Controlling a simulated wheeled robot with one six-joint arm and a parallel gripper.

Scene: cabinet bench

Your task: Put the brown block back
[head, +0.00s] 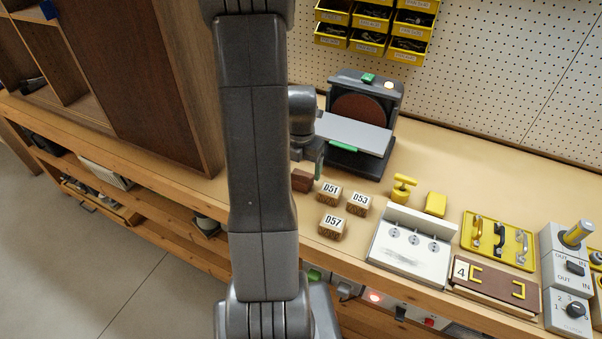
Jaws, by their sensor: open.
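A dark brown block (302,181) sits on the bench just right of my arm; its left side is partly covered by the arm. My gripper (318,165) is near and slightly above it, mostly hidden behind my arm link, with one dark finger showing. The gripper is open. I cannot tell whether a finger touches the block. Wooden blocks labelled 051 (329,191), 053 (358,205) and 057 (332,226) stand to the right of the brown block.
A disc sander (358,118) stands behind. A white panel with dials (410,246), a yellow valve-like piece (403,187), a yellow block (435,204) and a yellow handle board (497,240) lie right. A brown cabinet (140,75) stands left.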

